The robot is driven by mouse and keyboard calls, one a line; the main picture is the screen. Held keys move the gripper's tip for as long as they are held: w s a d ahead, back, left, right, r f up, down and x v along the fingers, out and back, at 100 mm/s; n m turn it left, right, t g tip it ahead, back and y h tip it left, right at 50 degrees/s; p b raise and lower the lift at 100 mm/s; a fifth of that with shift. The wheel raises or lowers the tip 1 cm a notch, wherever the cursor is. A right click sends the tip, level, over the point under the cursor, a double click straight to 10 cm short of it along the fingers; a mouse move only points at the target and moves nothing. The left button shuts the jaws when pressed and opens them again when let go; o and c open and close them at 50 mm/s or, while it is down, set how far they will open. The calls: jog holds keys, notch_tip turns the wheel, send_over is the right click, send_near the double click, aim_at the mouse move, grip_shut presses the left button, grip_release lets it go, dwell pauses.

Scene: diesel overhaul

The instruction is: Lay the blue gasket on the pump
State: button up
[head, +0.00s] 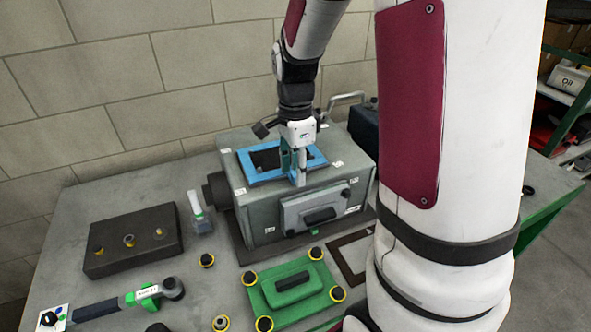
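The blue gasket (268,178), a flat rectangular frame, is on top of the grey box-shaped pump (234,172), around a dark opening (265,159). It looks flat, but I cannot tell whether it fully touches the top. My gripper (295,178) points down at the gasket's right part, with its fingers over or beside the frame's front edge. The fingers hide part of the gasket there. I cannot tell whether they grip it or stand apart.
A green cover plate (292,290) with yellow-ringed knobs lies in front of the pump. A dark block (132,241), a clear bottle (199,213) and a torque wrench (115,304) lie to the left. A dark frame (347,264) lies right of the green plate.

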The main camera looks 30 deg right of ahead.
notch_tip(320, 180, up, 11)
jog(key=shift+r, duration=0.15)
